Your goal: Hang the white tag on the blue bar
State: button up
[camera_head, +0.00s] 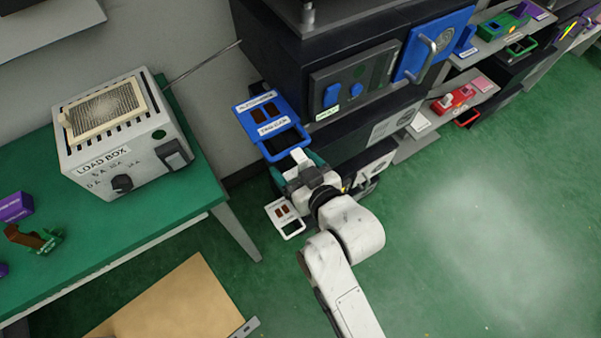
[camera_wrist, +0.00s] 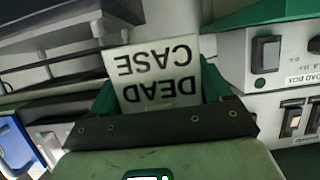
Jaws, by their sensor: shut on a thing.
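The white tag (camera_wrist: 158,75) is held between the green fingers of my gripper (camera_wrist: 160,100); its upside-down lettering reads DEAD CASE. In the head view, my gripper (camera_head: 304,167) is beside the dark cabinet, and a small white part of the tag (camera_head: 299,155) shows between the fingers. A blue holder (camera_head: 267,112) with labels and dark slots sticks out at the cabinet's left side. Its open loop ends in a blue bar (camera_head: 287,150), just above and left of the gripper. Whether the tag touches the bar cannot be told.
A similar white holder (camera_head: 280,211) with an open loop is below left of the gripper. The load box (camera_head: 125,140) stands on a green table (camera_head: 195,180) at left. The dark cabinet (camera_head: 270,50) with a blue panel (camera_head: 435,42) is behind. Green floor at right is clear.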

jog(key=b+x, duration=0.1)
jog(key=x, duration=0.2)
jog(key=shift+w+a+b, duration=0.15)
jog(key=shift+w+b, duration=0.05)
jog(key=shift+b, duration=0.15)
dwell(0.3)
jog(key=o, duration=1)
jog(key=shift+c, duration=0.2)
jog(key=v, duration=1.1)
jog(key=shift+b, duration=0.35)
